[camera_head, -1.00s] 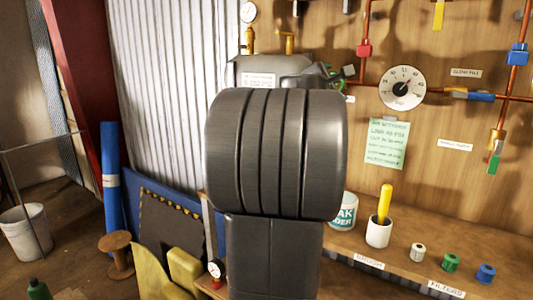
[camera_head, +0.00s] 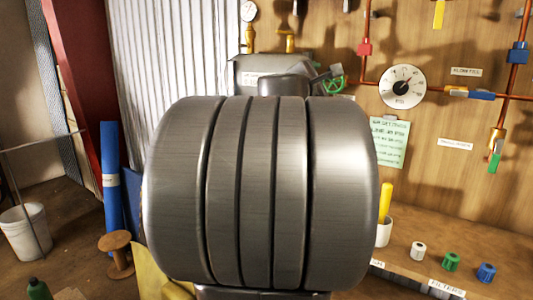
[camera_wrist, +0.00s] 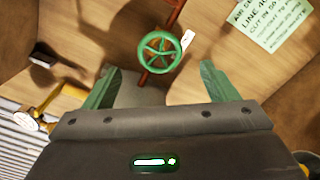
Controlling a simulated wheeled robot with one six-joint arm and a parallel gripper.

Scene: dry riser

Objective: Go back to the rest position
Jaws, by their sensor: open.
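My gripper (camera_wrist: 158,78) shows in the wrist view with its two green fingers spread wide and nothing between them. A green handwheel (camera_wrist: 160,53) on a red pipe lies beyond the fingertips, apart from them.
A wooden board carries copper pipes, a round gauge (camera_head: 402,87) and a green note (camera_head: 389,142). The bench below holds a white cup (camera_head: 384,233) and several small fittings. A bucket (camera_head: 25,231), a spool (camera_head: 117,253) and a blue roll (camera_head: 111,181) stand left.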

